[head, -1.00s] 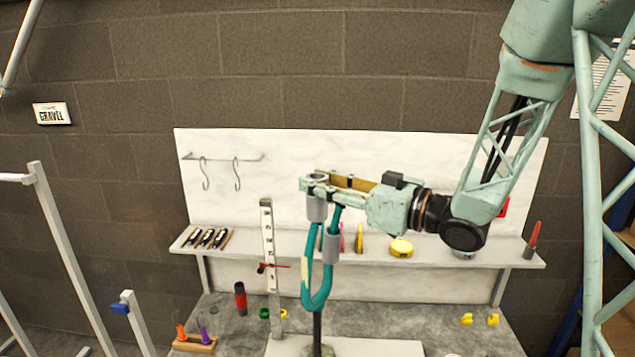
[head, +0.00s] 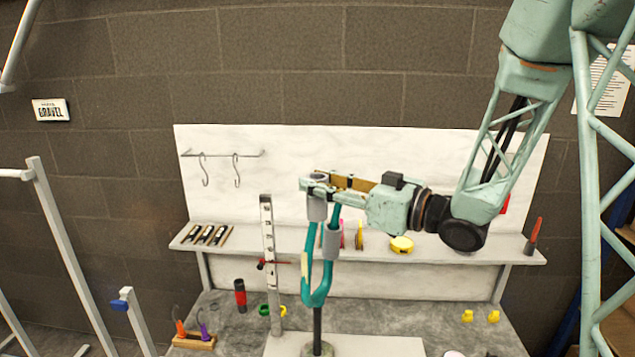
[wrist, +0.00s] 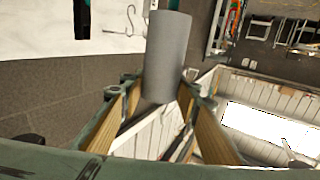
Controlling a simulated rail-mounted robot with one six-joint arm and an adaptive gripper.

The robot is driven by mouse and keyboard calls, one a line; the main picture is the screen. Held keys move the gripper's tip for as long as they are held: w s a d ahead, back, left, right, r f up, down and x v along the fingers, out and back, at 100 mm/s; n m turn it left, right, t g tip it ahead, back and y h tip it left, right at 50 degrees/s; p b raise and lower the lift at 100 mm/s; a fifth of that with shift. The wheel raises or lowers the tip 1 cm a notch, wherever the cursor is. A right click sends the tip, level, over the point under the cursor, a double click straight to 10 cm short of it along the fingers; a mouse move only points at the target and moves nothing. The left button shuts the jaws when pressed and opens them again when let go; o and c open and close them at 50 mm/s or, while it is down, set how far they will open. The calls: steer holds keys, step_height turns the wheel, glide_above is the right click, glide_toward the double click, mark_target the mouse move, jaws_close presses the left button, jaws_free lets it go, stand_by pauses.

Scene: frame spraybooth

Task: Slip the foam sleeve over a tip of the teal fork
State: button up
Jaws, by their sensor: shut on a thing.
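My gripper (head: 322,181) is shut on a grey foam sleeve (head: 317,207), an upright tube. In the wrist view the sleeve (wrist: 167,57) sits between the jaws, upright in the picture. The teal fork (head: 307,285) is a U shape on a dark post, its two prongs pointing up. The held sleeve is at the top of the left prong; I cannot tell whether the tip is inside it. A second grey sleeve (head: 331,245) is around the right prong, below its tip. The wrist view does not clearly show the fork.
A perforated upright bar (head: 269,245) with a red pointer stands left of the fork. Behind is a white shelf (head: 450,250) with a yellow tape measure (head: 401,245) and small tools. A red-black cylinder (head: 240,295) and yellow pieces (head: 480,316) are on the bench.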

steer(key=shift+f+b, duration=1.15)
steer(key=shift+f, duration=0.35)
stand_by(0.4)
steer(key=o, duration=0.7)
steer(key=shift+o, duration=0.2)
steer(key=shift+s+d, duration=0.1)
steer(key=shift+d, duration=0.1)
steer(key=v, duration=1.1)
steer(key=shift+d, duration=0.25)
steer(key=shift+s+r, duration=0.1)
steer(key=shift+s, duration=0.05)
